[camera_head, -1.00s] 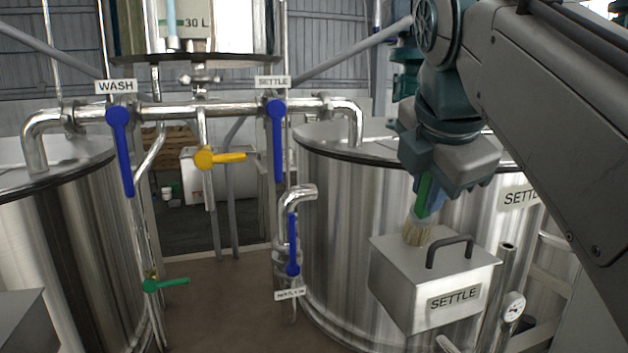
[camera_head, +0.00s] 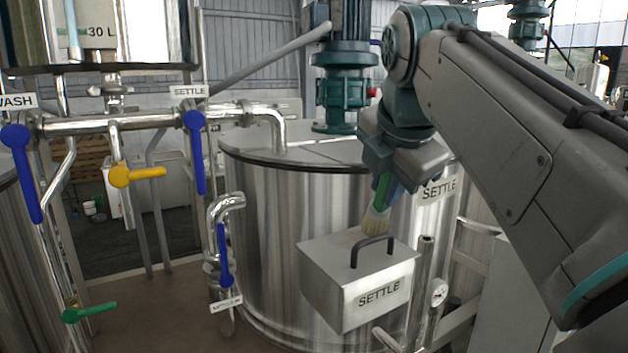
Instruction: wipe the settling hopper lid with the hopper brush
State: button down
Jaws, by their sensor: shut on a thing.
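The settling hopper is a grey metal box labelled SETTLE, in front of the right tank. Its lid (camera_head: 335,249) is the flat top with a dark bar handle (camera_head: 372,249). My gripper (camera_head: 384,186) is above the lid, pointing down, shut on the hopper brush (camera_head: 376,219). The brush has a green handle and pale tan bristles. The bristles point down at the back part of the lid, behind the handle. They look to be at or very near the lid surface; I cannot tell if they touch. The fingertips are partly hidden by the gripper body.
A large steel tank (camera_head: 270,230) labelled SETTLE stands behind the hopper. Pipes with blue valve levers (camera_head: 195,150), a yellow lever (camera_head: 137,175) and a green lever (camera_head: 90,311) are at left. A gauge (camera_head: 438,293) and an upright pipe stand right of the hopper.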

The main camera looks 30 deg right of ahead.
jog(key=a, duration=0.7)
jog(key=shift+a+b, duration=0.35)
dwell(0.4)
jog(key=shift+r, duration=0.1)
notch_tip(320, 180, up, 6)
jog(key=p, duration=0.5)
dwell(0.3)
jog(key=shift+r+p, duration=0.6)
jog(key=shift+r, duration=0.8)
